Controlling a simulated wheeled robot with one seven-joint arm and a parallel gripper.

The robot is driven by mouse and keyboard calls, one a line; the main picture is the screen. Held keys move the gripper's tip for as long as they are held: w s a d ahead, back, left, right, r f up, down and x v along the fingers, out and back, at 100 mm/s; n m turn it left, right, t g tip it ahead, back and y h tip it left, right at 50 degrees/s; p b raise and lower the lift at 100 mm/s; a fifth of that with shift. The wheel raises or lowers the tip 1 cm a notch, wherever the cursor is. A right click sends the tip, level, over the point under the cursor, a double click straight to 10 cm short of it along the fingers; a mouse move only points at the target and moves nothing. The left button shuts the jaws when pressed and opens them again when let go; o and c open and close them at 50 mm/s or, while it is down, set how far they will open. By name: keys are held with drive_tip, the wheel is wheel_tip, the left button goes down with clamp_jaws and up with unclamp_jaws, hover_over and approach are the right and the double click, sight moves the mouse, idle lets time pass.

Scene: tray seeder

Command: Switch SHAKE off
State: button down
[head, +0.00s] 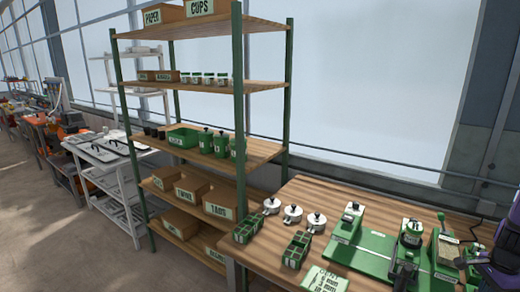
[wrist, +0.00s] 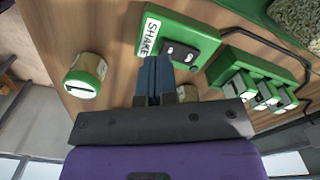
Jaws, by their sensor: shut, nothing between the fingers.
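In the wrist view, a green box with a white SHAKE label (wrist: 151,36) sits on the wooden table. A black rocker switch (wrist: 180,54) with pale marks is set in its top face. I cannot tell which side of the rocker is pressed down. My gripper (wrist: 157,66) has its blue fingers shut and empty. The fingertips are at the box's near edge, just left of and below the switch in the picture; I cannot tell whether they touch. In the head view, part of my purple arm shows at the right edge, and I cannot make out the SHAKE box there.
A green-lidded jar (wrist: 82,88) stands left of my fingers. A green block with several levers (wrist: 255,72) is at the right, with a cable behind it. A seed-filled tray (wrist: 296,18) is beyond. In the head view, the green seeder base (head: 365,255) covers much of the table.

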drive_tip(key=shift+f, duration=1.15)
idle(0.9)
wheel_tip(320, 180, up, 7)
idle(1.0)
drive_tip(key=a+r+n+t, duration=0.3)
drive_tip(key=a+r+n, duration=0.5)
drive_tip(key=a+r, duration=1)
drive_tip(key=s+a+r+n+t, duration=0.2)
drive_tip(key=s+a+r+n, duration=0.8)
drive_tip(key=s+a+r, duration=0.2)
wheel_tip(320, 180, up, 2)
drive_tip(key=s, duration=0.2)
drive_tip(key=shift+s+r+n, duration=0.15)
drive_tip(key=shift+s+n, duration=0.25)
